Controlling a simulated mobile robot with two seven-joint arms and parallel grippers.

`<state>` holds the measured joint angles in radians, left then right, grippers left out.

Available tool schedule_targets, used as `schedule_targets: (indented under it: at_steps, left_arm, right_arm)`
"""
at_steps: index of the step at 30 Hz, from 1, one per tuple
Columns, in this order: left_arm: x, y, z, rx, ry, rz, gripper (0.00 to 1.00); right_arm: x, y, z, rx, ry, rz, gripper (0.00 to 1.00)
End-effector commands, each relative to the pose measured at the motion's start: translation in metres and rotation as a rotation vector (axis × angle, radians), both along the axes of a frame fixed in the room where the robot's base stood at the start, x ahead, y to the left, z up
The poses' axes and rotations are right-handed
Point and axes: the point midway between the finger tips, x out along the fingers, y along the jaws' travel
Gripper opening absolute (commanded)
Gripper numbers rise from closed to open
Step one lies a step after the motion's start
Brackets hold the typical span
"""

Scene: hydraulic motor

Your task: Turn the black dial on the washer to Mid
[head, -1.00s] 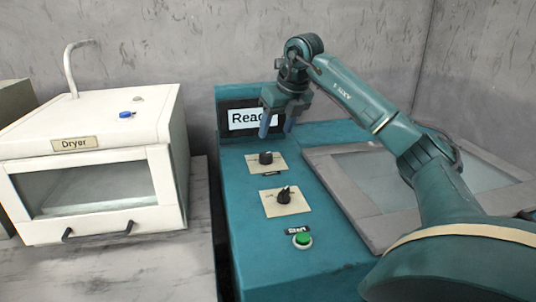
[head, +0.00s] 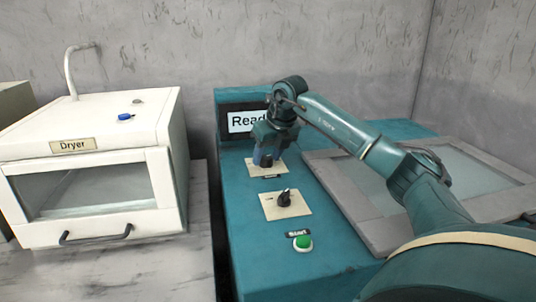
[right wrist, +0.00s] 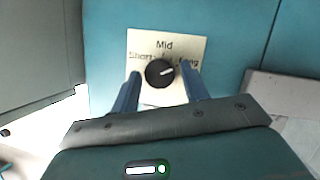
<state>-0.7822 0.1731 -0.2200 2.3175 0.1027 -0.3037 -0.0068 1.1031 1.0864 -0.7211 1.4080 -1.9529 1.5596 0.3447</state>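The teal washer (head: 245,235) has two black dials on cream plates. My right gripper (head: 264,155) is low over the far dial, which it mostly hides in the head view. In the right wrist view this black dial (right wrist: 159,73) sits on a plate (right wrist: 141,43) marked Short, Mid and Long. Its white pointer mark points right and slightly up, toward the Long side. My right gripper's fingers (right wrist: 160,84) are open, one on each side of the dial; I cannot tell whether they touch it. The near black dial (head: 284,198) is in clear view. My left gripper is not in view.
A green Start button (head: 302,244) is at the washer's front. A display (head: 240,121) reading "Read..." stands behind the dials. The washer's grey-framed glass lid (head: 350,200) lies to the right. A white dryer (head: 105,135) stands left, on a counter.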

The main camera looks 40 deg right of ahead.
Motion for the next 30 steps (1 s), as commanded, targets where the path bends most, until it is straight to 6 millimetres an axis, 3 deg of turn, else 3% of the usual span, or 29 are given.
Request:
schedule_targets:
  at_steps: [12,22,30]
  left_arm:
    - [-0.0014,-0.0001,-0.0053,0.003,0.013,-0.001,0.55]
    - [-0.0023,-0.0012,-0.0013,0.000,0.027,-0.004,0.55]
    - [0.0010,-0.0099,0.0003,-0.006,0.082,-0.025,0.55]
  right_arm:
    - [-0.0002,0.0000,0.0004,0.000,0.000,0.000,0.11]
    - [-0.0004,-0.0006,0.0020,0.001,0.001,0.045,0.11]
    - [-0.0001,-0.0025,0.0046,0.003,0.003,0.215,0.11]
